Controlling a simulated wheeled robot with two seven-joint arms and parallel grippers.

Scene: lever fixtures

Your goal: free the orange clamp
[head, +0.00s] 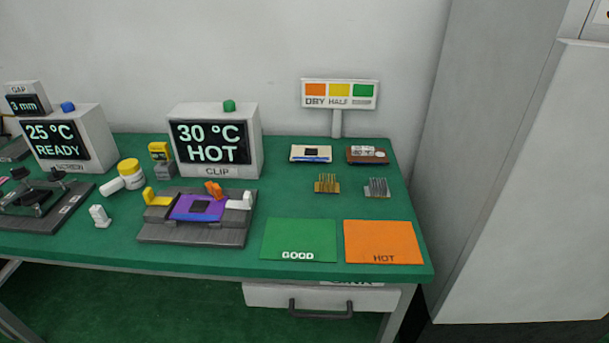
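The orange clamp (214,189) sits at the back edge of a purple board (182,210) with a dark square chip, on a grey fixture (195,234). It appears tilted over the board's edge; whether it touches the board is too small to tell. A yellow clamp (157,198) stands at the board's left side and a white clamp (241,202) at its right side. Neither of my grippers is in view, and nothing covers the clamp.
Behind the fixture stands a box (215,142) reading 30 °C HOT, CLIP. Green GOOD (300,236) and orange HOT mats (382,238) lie right. A DRY/HALF sign (339,94) stands behind.

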